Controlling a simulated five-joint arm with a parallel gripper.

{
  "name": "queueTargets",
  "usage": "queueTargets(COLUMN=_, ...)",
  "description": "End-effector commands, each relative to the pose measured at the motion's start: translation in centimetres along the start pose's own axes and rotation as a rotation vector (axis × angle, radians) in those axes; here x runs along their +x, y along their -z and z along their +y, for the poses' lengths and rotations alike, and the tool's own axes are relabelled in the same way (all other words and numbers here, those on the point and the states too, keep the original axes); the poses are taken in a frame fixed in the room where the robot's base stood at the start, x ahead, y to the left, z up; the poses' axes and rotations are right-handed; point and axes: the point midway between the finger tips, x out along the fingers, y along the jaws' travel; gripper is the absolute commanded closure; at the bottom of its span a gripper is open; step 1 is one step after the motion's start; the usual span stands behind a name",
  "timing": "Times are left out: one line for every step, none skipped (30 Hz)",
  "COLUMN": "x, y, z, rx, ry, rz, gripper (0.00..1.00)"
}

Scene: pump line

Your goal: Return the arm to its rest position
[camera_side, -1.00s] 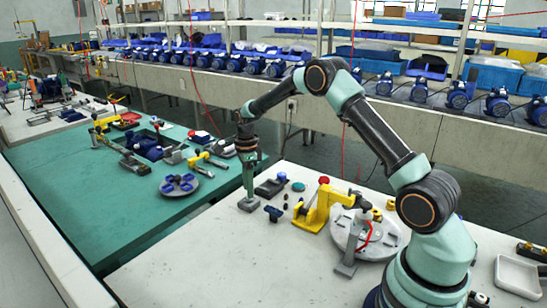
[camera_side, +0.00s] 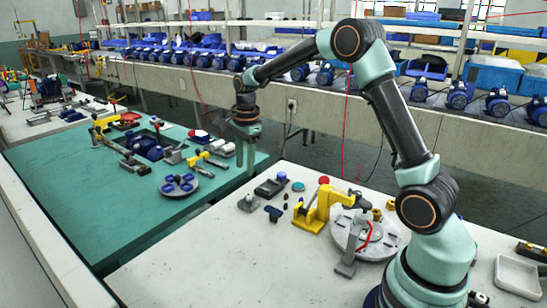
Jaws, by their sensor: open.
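My gripper (camera_side: 246,158) hangs with its fingers pointing down, raised above the near edge of the green mat and the white table. It is open, and I see nothing held between its fingers.
The white table (camera_side: 200,262) holds a yellow clamp fixture (camera_side: 314,212), a round grey plate (camera_side: 352,236), a dark tray (camera_side: 270,188) and a white tray (camera_side: 517,277). The green mat (camera_side: 100,212) carries blue parts. Blue pumps line the bench behind.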

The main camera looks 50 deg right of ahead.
Motion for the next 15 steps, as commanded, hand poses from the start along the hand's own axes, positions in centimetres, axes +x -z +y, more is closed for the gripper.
queueTargets(x=-1.8, y=-0.7, z=0.7, rx=-0.087, ry=0.025, rz=0.000, gripper=0.57)
queueTargets(x=-2.6, y=-0.9, z=1.2, rx=-0.140, ry=0.038, rz=0.001, gripper=0.57)
queueTargets(x=-3.7, y=-1.3, z=1.8, rx=-0.211, ry=0.053, rz=0.002, gripper=0.57)
queueTargets(x=-4.4, y=-1.6, z=2.3, rx=-0.264, ry=0.065, rz=0.004, gripper=0.57)
queueTargets(x=-5.2, y=-1.9, z=2.9, rx=-0.317, ry=0.077, rz=0.006, gripper=0.57)
queueTargets(x=-6.1, y=-2.3, z=3.6, rx=-0.388, ry=0.093, rz=0.010, gripper=0.57)
queueTargets(x=-6.7, y=-2.5, z=4.2, rx=-0.439, ry=0.105, rz=0.014, gripper=0.57)
queueTargets(x=-7.4, y=-2.8, z=4.8, rx=-0.493, ry=0.116, rz=0.017, gripper=0.57)
queueTargets(x=-8.2, y=-3.1, z=5.6, rx=-0.564, ry=0.132, rz=0.023, gripper=0.57)
queueTargets(x=-8.7, y=-3.4, z=6.2, rx=-0.616, ry=0.145, rz=0.029, gripper=0.57)
queueTargets(x=-9.2, y=-3.6, z=6.9, rx=-0.669, ry=0.156, rz=0.034, gripper=0.57)
queueTargets(x=-9.9, y=-3.9, z=7.7, rx=-0.739, ry=0.172, rz=0.043, gripper=0.57)
queueTargets(x=-10.3, y=-4.1, z=8.4, rx=-0.791, ry=0.184, rz=0.050, gripper=0.57)
queueTargets(x=-10.7, y=-4.3, z=9.1, rx=-0.844, ry=0.195, rz=0.057, gripper=0.57)
queueTargets(x=-11.2, y=-4.5, z=10.0, rx=-0.914, ry=0.210, rz=0.067, gripper=0.57)
